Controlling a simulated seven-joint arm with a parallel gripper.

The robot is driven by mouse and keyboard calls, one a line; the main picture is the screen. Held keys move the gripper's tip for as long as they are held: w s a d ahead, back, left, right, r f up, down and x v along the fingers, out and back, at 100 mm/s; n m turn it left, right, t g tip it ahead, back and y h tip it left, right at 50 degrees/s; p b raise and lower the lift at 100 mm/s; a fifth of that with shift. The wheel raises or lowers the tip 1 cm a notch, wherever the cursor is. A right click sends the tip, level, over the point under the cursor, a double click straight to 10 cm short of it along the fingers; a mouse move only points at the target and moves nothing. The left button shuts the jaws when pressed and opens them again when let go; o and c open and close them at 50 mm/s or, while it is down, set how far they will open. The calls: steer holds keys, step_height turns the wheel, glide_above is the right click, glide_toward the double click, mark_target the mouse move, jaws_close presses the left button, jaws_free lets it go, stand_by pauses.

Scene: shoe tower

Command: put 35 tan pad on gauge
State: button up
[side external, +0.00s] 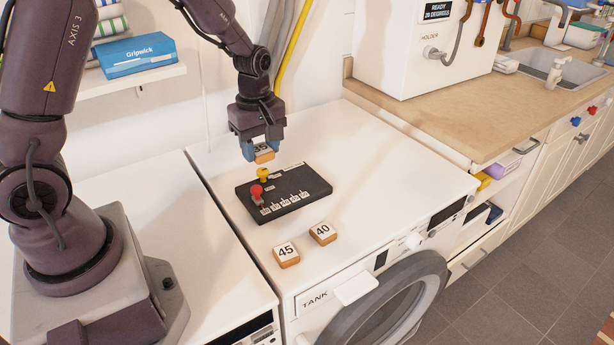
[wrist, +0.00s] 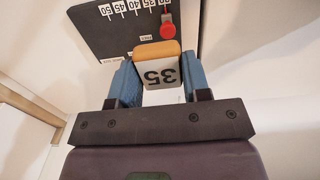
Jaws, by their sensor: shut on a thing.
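The tan pad marked 35 (wrist: 157,68) is between the blue fingers of my gripper (wrist: 158,82) in the wrist view. In the side external view the 35 pad (side external: 265,156) hangs in my gripper (side external: 259,148), above the back of the black gauge (side external: 318,182) and apart from it. The gauge lies flat on the white washing machine top, with a row of number labels. The red knob (wrist: 166,30) and the gauge (wrist: 92,30) also show in the wrist view.
Two tan pads, 45 (side external: 286,255) and 40 (side external: 323,233), sit on the machine top in front of the gauge. The machine top (side external: 400,180) right of the gauge is clear. A blue box (side external: 137,54) lies on the shelf at upper left.

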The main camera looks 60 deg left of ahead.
steer(key=w+a+f, duration=0.2)
steer(key=w+f, duration=0.2)
steer(key=w, duration=0.4)
glide_above(307, 177)
steer(key=f, duration=0.3)
steer(key=s+f, duration=0.1)
steer(key=f, duration=0.1)
steer(key=shift+d, duration=0.15)
steer(key=shift+w+f, duration=0.4)
steer(key=shift+f, duration=1.6)
steer(key=shift+f, duration=0.1)
steer(key=o, duration=0.9)
